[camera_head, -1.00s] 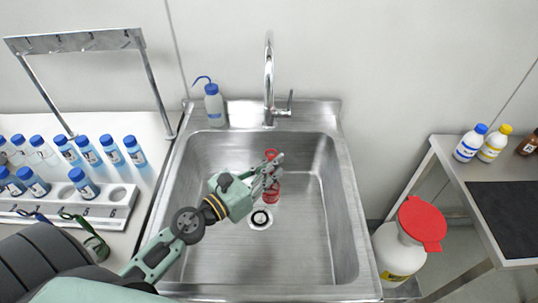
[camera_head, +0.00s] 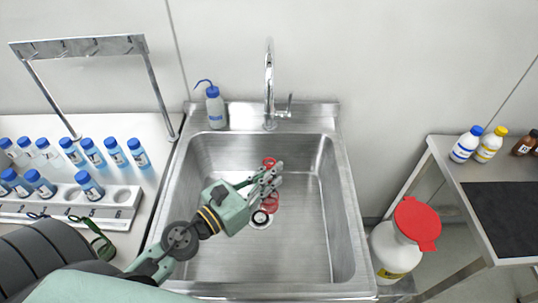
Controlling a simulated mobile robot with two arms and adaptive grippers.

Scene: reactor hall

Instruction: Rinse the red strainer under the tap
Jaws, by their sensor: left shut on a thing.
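The red strainer (camera_head: 271,204) is inside the steel sink (camera_head: 305,245), partly hidden by my left gripper (camera_head: 273,176). Red shows on both sides of the fingers. My left gripper is shut on the strainer, over the basin and near the drain. The tap (camera_head: 269,85) rises behind the basin at its back rim, with its lever on the right. The strainer is in front of the tap. I cannot tell whether water is running. My right gripper is not in view.
A wash bottle (camera_head: 215,106) stands on the sink's back left corner. Several blue-capped bottles and a rack (camera_head: 125,212) are on the left bench. A white container with a red lid (camera_head: 417,223) stands right of the sink. A side table (camera_head: 456,190) is at far right.

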